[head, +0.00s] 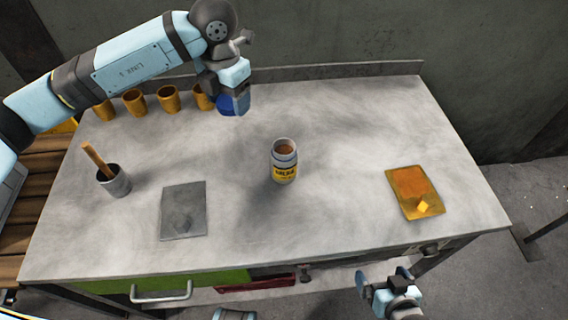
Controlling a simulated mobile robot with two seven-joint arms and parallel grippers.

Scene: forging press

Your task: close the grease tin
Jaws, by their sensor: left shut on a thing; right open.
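The grease tin (284,167) stands upright near the middle of the bench, a pale jar with a yellow label. Its top is open and brown grease shows inside. My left gripper (234,100) is above the bench, up and to the left of the tin, and apart from it. It is shut on a blue thing that looks like the lid; the fingers and the thing are hard to tell apart. My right gripper (384,281) is open and empty, beyond the bench's front edge at the lower right.
Several ochre cups (134,102) stand in a row at the back left. A grey pot (117,185) with a wooden handle stands at the left. A grey plate (184,200) lies left of the tin; an orange tray (411,184) with a yellow block lies right.

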